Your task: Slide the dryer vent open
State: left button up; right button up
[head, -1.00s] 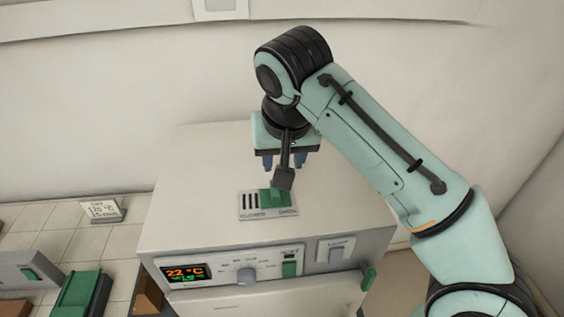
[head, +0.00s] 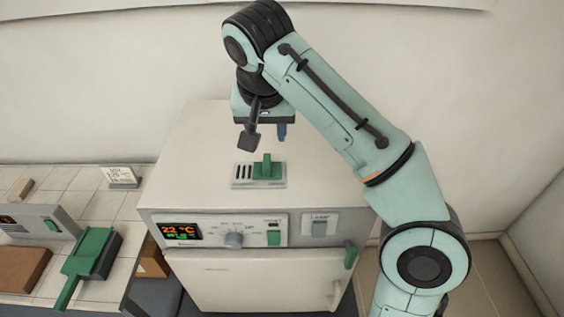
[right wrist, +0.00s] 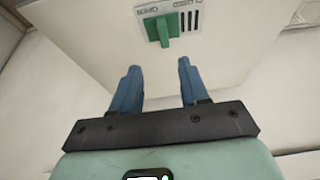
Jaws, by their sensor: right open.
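The dryer (head: 270,130) is a pale box-shaped unit with a vent plate (head: 240,185) on its top. The plate's green slider (head: 267,168) sits at the right end, on the side marked OPEN, and dark slots show at the left. The right wrist view shows the slider (right wrist: 162,30) and plate (right wrist: 208,10) beyond the fingertips, with a gap between. My right gripper (head: 262,134) hovers above and behind the vent, open and empty; its blue fingers (right wrist: 158,68) are spread apart. One finger is mostly hidden in the head view. My left gripper is not in view.
The dryer's front has a lit display (head: 181,232), a knob (head: 233,240), a green switch (head: 273,238) and a green door handle (head: 351,255). At left, a tiled bench (head: 75,180) holds a green-handled item (head: 85,255) and a small sign (head: 119,177).

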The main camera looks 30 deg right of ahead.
aim_at(267, 161)
jog(key=x, duration=1.3)
jog(key=shift+w+a+f, duration=0.15)
jog(key=shift+w+f, duration=0.1)
jog(key=shift+w, duration=0.15)
grip_shut()
jog(key=shift+s, duration=0.1)
